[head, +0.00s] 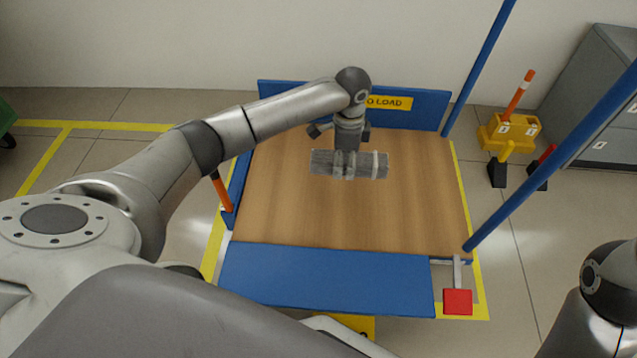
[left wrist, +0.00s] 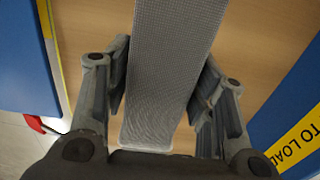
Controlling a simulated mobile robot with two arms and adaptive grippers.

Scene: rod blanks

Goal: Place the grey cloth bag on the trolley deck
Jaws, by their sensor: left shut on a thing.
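The grey cloth bag (head: 367,166) is a long, flat, textured bundle over the back half of the wooden trolley deck (head: 350,220). My left gripper (head: 344,168) reaches down onto the bag's middle from above and is shut on it. In the left wrist view the bag (left wrist: 170,60) runs between the two fingers of my left gripper (left wrist: 163,85), with wood behind it. I cannot tell whether the bag touches the deck or hangs just above it. My right gripper is out of view.
A blue back panel with a yellow label (head: 390,103) stands behind the deck, and a blue front panel (head: 325,280) lies before it. Blue posts (head: 560,160) rise at the right. Beyond are a yellow caddy (head: 510,132) and grey cabinet (head: 590,100). The deck's front half is bare.

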